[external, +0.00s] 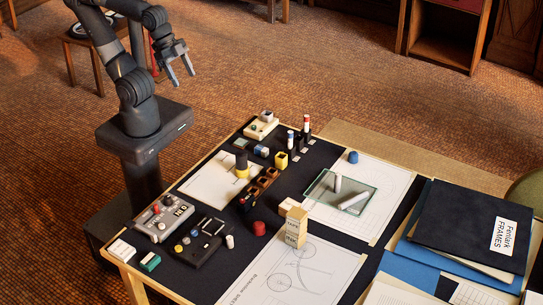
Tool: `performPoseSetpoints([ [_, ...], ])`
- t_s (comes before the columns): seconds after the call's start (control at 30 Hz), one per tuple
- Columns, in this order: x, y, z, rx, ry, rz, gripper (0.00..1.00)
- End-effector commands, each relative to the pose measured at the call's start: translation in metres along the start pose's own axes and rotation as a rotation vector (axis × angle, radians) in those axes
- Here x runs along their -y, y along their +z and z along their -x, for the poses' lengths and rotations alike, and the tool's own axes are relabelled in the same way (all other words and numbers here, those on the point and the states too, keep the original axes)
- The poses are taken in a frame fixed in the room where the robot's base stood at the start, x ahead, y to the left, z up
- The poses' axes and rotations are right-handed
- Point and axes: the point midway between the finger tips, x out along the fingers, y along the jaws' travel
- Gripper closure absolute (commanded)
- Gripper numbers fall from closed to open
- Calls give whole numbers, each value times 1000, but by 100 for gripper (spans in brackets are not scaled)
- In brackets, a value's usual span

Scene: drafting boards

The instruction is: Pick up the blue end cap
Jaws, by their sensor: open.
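A small blue cap (353,157), short and rounded, stands on the upper part of a white drafting sheet at the far right side of the table. It looks like the blue end cap and nothing touches it. My gripper (183,79) is open and empty, raised at the upper left, beyond the table's left edge. It is far from the blue cap, with its fingers pointing down and slightly right.
Folders (465,225) cover the right side.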

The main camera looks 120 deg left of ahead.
Motion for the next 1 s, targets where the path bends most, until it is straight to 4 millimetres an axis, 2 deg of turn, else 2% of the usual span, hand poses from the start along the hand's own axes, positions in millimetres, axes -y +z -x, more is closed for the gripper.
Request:
performPoseSetpoints([
  [0.23, 1, -4, 0, 1, -1, 2, 37],
  [0.37, 5, -24, -3, 8, -9, 10, 37],
  [0.67, 31, -114, -30, 28, -37, 46, 37],
  [0.87, 58, -172, -65, 41, -53, 72, 37],
  [1.0, 81, -208, -96, 49, -64, 92, 37],
])
